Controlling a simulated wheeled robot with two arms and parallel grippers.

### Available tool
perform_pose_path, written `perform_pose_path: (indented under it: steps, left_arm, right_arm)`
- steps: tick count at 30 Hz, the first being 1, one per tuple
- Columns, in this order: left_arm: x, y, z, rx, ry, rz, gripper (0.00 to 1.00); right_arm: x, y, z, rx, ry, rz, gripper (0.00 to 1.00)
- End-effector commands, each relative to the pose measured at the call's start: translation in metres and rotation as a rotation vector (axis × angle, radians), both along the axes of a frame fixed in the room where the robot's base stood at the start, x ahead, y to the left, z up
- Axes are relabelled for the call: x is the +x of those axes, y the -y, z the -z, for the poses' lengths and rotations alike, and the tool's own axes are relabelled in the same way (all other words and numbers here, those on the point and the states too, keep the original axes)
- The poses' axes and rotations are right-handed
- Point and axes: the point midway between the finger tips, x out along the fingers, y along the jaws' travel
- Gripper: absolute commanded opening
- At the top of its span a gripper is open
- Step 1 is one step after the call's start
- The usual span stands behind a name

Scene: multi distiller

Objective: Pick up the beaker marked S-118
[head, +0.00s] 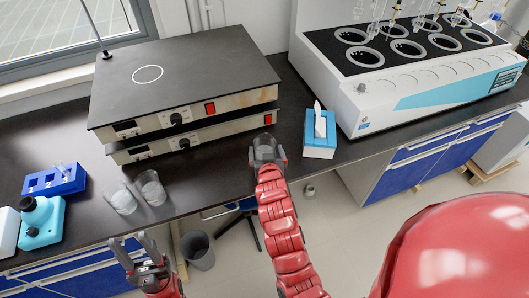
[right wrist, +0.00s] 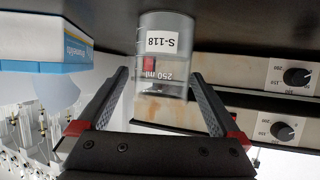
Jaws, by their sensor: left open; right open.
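The beaker marked S-118 (right wrist: 165,52) shows in the right wrist view as a clear beaker with a white label and a 250 ml mark. It looks upside down in that view. In the head view the beaker (head: 265,143) stands on the dark bench near its front edge. My right gripper (head: 267,158) is open with its fingertips around the beaker; in the right wrist view the fingers (right wrist: 160,80) lie on either side of it. Whether they touch it I cannot tell. My left gripper (head: 139,252) is open and empty, in front of the bench at lower left.
Two more clear beakers (head: 151,187) stand left on the bench. Stacked hot plates (head: 180,80) are behind, a tissue box (head: 319,140) is just right of the beaker, and a white multi-well heater (head: 400,100) is further right. A blue rack (head: 42,183) and bottle (head: 42,225) are far left.

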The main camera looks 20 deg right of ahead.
Motion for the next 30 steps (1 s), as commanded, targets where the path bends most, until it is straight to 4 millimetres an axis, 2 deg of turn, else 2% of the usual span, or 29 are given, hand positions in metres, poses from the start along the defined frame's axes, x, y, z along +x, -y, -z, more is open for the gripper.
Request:
perform_pose_path:
  steps: [5, 15, 23, 26, 30]
  left_arm:
    - [0.000, 0.000, -0.006, 0.000, 0.000, 0.000, 0.50]
    - [0.000, 0.000, -0.022, 0.000, 0.000, 0.000, 0.50]
    - [0.000, 0.000, -0.022, 0.000, 0.000, 0.000, 0.50]
    - [0.000, 0.000, -0.022, 0.000, 0.000, 0.000, 0.50]
    - [0.000, 0.000, -0.022, 0.000, 0.000, 0.000, 0.50]
  right_arm:
    - [0.009, 0.002, 0.001, -0.001, 0.001, 0.001, 1.00]
    - [0.043, 0.007, 0.017, 0.000, 0.002, 0.001, 1.00]
    - [0.046, 0.008, 0.022, 0.000, 0.001, 0.000, 1.00]
    - [0.046, 0.008, 0.022, 0.000, 0.001, 0.000, 0.86]
    - [0.046, 0.008, 0.021, 0.000, 0.001, 0.000, 0.60]
